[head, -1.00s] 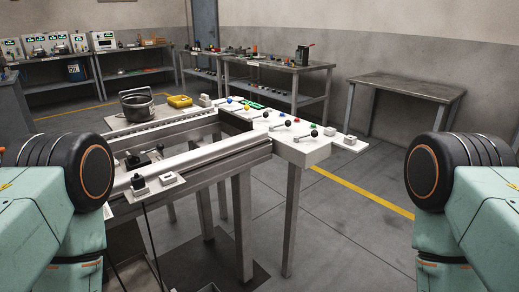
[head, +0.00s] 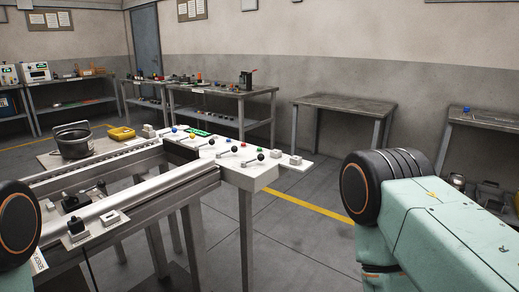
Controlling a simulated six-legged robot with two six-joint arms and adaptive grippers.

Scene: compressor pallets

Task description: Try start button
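A white control panel (head: 248,178) forms the right end of a metal frame table in the middle of the head view. It carries small coloured buttons and several levers with black ball knobs. A green strip (head: 197,133) lies farther left. The labels are too small to read, so I cannot tell which is the start button. Only my arm links show at the left and right edges. Neither gripper is in view, and nothing of mine touches the panel.
A black pot (head: 72,142) and a yellow tray (head: 121,133) stand on the table's far left. Small black switch boxes (head: 77,230) sit at the near left. An empty workbench (head: 343,103) stands behind. The floor right of the panel is clear, with a yellow line (head: 300,207).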

